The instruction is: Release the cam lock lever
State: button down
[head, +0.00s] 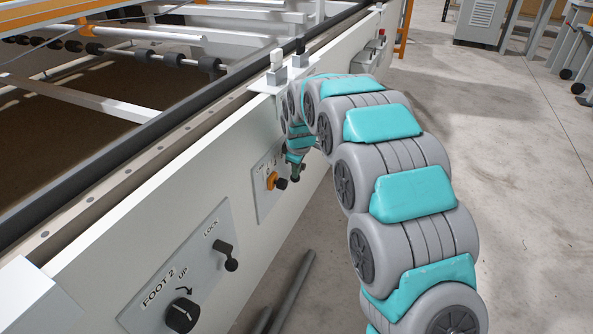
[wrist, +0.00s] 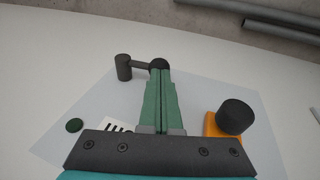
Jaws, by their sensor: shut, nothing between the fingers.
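In the wrist view, a black lever (wrist: 140,64) has a round hub at its right end and a thick cylindrical knob at its left end. It stands on a pale panel (wrist: 202,98). The green fingers of my gripper (wrist: 159,72) are shut and empty, with their tips at the hub. Whether they touch it I cannot tell. In the head view, my gripper (head: 296,177) is at the farther panel (head: 264,205), beside an orange-based black knob (head: 273,181). The lever there is hidden by my arm. A nearer panel carries a black lever (head: 227,255) marked LOCK.
The nearer panel, marked FOOT 2 and UP, has a rotary knob (head: 181,314). Grey bars (head: 291,292) lie on the floor. Open floor lies right.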

jog(key=shift+s+a+f+t+b, duration=0.15)
jog(key=shift+f+b, duration=0.1)
jog(key=shift+f, duration=0.3)
jog(key=shift+s+d+f+t+b, duration=0.15)
jog(key=shift+f+b, duration=0.1)
jog(key=shift+f, duration=0.3)
jog(key=shift+s+a+f+b, duration=0.15)
jog(key=shift+f+b, duration=0.1)
jog(key=shift+f, duration=0.3)
jog(key=shift+r, duration=0.1)
send_near(295, 180)
jog(key=shift+s+a+f, duration=0.1)
jog(key=shift+a+f, duration=0.05)
jog(key=shift+f, duration=0.5)
